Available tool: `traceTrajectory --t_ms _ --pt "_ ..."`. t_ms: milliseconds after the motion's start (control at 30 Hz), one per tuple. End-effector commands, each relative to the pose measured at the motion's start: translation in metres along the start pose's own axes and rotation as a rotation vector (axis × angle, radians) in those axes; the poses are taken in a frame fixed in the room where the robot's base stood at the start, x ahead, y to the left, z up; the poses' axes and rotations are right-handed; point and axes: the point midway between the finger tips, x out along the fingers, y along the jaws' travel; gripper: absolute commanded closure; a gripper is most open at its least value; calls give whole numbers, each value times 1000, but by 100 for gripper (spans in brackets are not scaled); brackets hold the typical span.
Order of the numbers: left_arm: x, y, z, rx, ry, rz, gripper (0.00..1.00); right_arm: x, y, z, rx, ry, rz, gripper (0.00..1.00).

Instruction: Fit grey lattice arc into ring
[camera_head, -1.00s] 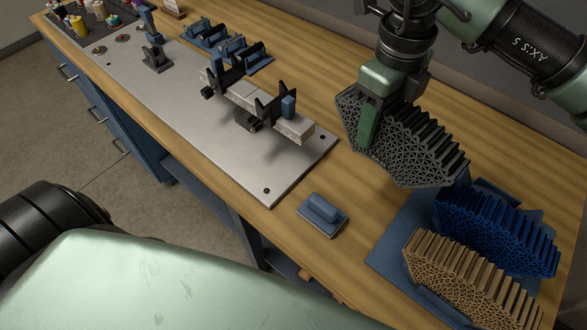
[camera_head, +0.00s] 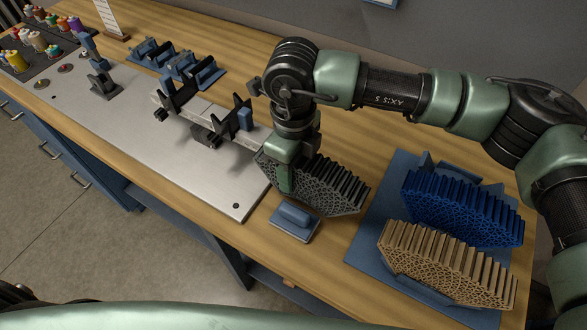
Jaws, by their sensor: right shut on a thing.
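The grey lattice arc (camera_head: 325,190) is a dark, ribbed piece in the middle of the view. My right gripper (camera_head: 288,182) is shut on its left end and holds it over the wooden bench, close to the plate's right edge and a small blue block. I cannot tell whether the arc touches the bench or the block. No closed ring shows clearly; a fixture with a light bar and black clamps (camera_head: 205,112) stands on the metal plate (camera_head: 150,150). My left gripper is out of view.
A blue lattice arc (camera_head: 460,208) and a tan lattice arc (camera_head: 445,262) sit on a blue tray (camera_head: 362,245) at right. The small blue block (camera_head: 296,220) lies on the bench (camera_head: 335,150). Blue holders (camera_head: 180,65) and coloured spools (camera_head: 40,40) stand at the back left.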

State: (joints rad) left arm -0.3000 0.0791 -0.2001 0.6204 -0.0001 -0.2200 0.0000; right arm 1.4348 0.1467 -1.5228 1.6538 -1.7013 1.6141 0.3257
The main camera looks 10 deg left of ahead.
Motion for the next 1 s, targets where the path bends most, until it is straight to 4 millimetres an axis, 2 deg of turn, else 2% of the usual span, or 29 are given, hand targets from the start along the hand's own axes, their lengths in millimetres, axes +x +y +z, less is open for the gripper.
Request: traceTrajectory --t_ms 100,467,500,533,833,933,1000 --pt "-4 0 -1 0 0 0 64 10 0 0 0 -1 0 90" --pt "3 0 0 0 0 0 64 15 0 0 0 -1 -1 90" --pt "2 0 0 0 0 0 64 14 0 0 0 0 0 49" --pt "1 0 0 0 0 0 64 14 0 0 0 0 0 45" --pt "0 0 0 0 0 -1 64 13 0 0 -1 0 0 45" --pt "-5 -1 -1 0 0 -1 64 9 0 0 -1 0 0 45" --pt "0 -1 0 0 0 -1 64 4 -1 1 0 -2 -1 45"
